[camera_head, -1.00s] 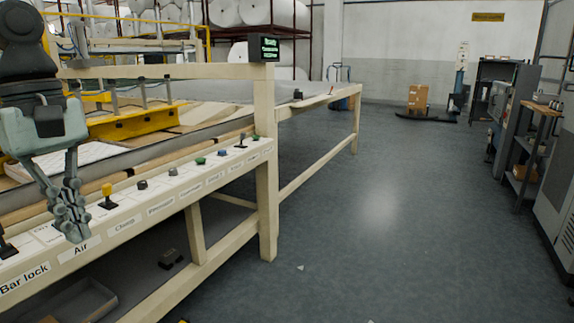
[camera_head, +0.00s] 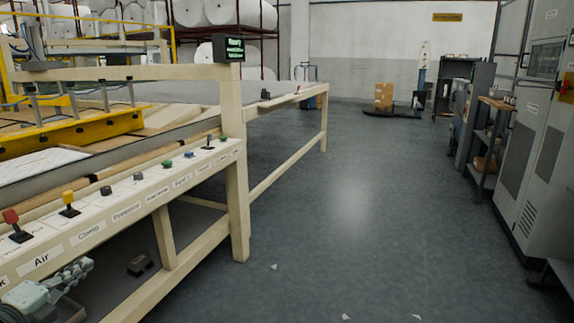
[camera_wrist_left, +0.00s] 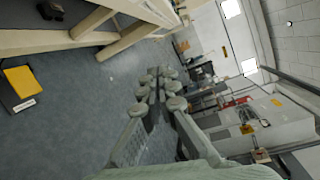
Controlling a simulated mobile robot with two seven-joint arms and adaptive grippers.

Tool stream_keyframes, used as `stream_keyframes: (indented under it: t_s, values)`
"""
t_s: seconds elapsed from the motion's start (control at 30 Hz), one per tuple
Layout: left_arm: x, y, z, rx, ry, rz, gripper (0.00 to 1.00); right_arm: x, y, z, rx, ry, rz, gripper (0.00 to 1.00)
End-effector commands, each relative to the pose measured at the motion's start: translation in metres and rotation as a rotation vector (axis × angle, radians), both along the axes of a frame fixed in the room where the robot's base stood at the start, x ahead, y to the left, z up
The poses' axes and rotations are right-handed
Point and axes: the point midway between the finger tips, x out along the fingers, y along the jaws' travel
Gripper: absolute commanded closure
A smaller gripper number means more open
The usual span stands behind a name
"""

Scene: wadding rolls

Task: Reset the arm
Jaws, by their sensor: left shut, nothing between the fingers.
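My left gripper (camera_head: 75,275) is at the bottom left of the head view, low in front of the control panel (camera_head: 95,235) and beneath its "Air" label. Its fingers are together with nothing between them. In the left wrist view the closed fingers (camera_wrist_left: 160,85) point out over the grey floor, clear of any object. My right gripper is in neither view.
The panel carries a red lever (camera_head: 18,225), a yellow lever (camera_head: 69,205) and several knobs on a cream wooden frame. A black display (camera_head: 229,48) stands on its post. A grey cabinet (camera_head: 535,140) is at right. The floor (camera_head: 330,220) between is open.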

Motion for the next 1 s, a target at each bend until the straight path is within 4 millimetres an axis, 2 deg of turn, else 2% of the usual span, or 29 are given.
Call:
stream_keyframes:
  t_s: [0.03, 0.13, 0.23, 0.3, 0.37, 0.4, 0.5, 0.6, 0.73, 0.87, 1.0]
  values:
    - [-0.01, 0.008, -0.038, -0.131, 0.06, 0.105, 1.0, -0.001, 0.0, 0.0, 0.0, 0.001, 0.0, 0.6]
    - [-0.036, 0.018, -0.11, -0.362, 0.177, 0.305, 1.0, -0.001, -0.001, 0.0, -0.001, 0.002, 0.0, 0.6]
    - [-0.069, 0.013, -0.18, -0.566, 0.296, 0.492, 1.0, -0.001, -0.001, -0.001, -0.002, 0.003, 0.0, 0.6]
    - [-0.095, 0.001, -0.224, -0.695, 0.378, 0.616, 1.0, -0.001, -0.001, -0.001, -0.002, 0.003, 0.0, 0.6]
    - [-0.12, -0.014, -0.26, -0.796, 0.45, 0.719, 1.0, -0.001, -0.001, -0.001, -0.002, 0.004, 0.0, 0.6]
    - [-0.137, -0.027, -0.283, -0.86, 0.499, 0.786, 1.0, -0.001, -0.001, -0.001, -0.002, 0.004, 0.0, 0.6]
    - [-0.181, -0.065, -0.331, -1.006, 0.62, 0.949, 1.0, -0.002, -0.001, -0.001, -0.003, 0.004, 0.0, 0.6]
    - [-0.22, -0.105, -0.366, -1.117, 0.73, 1.091, 1.0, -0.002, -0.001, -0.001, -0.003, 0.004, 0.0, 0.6]
    - [-0.258, -0.148, -0.392, -1.206, 0.841, 1.223, 1.0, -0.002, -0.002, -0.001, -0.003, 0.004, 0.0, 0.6]
    - [-0.277, -0.172, -0.402, -1.248, 0.899, 1.292, 1.0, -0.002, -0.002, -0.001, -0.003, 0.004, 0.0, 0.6]
    - [-0.282, -0.178, -0.404, -1.256, 0.914, 1.311, 1.0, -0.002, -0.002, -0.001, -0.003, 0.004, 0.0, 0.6]
